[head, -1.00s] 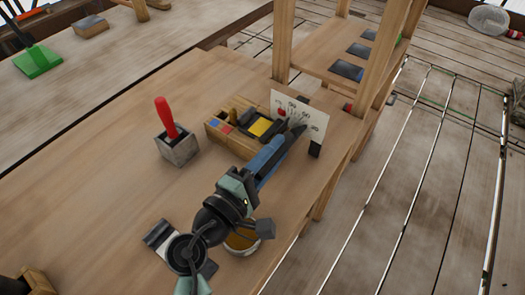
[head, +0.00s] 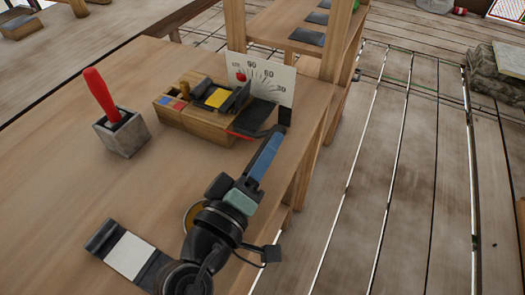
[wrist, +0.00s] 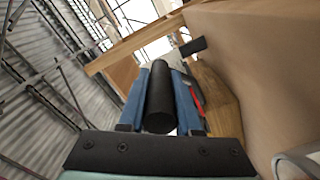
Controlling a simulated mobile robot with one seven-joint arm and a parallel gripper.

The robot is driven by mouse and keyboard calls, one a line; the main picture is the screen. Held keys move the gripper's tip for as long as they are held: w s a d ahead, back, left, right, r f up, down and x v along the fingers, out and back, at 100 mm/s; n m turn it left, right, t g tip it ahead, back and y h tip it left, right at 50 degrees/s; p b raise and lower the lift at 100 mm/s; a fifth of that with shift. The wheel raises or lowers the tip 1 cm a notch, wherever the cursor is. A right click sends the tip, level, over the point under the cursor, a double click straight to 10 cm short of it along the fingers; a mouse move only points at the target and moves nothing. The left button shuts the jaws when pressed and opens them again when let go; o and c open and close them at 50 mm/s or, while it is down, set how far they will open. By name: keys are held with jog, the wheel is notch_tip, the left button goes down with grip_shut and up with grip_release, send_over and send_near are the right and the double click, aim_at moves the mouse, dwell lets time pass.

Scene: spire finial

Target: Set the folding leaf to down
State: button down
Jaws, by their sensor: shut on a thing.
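The hinge device is a wooden block (head: 205,125) on the bench, with a yellow square on top and a white angle scale (head: 268,82) behind it. A dark flat leaf (head: 258,113) extends from the block's right side in front of the scale, looking low and nearly level; its exact angle is hard to read. A thin red pointer (head: 240,135) shows at its near edge. My gripper (head: 275,138) is at the leaf's right end. In the wrist view, its blue fingers (wrist: 162,78) are shut on a black round handle (wrist: 160,105). The handle's join to the leaf is hidden.
A grey block (head: 124,135) holding a red-handled tool (head: 101,94) stands left of the device. A black and white plate (head: 130,255) lies near the front. Wooden posts and a shelf rise behind the scale. The bench's right edge is close to my gripper.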

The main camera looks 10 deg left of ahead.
jog(key=shift+f+m+b, duration=0.3)
jog(key=shift+f+m, duration=0.05)
jog(key=shift+m, duration=0.05)
jog(key=c, duration=0.6)
grip_release()
jog(key=b+v, duration=0.1)
jog(key=v, duration=1.2)
jog(key=shift+s+d+r, duration=0.1)
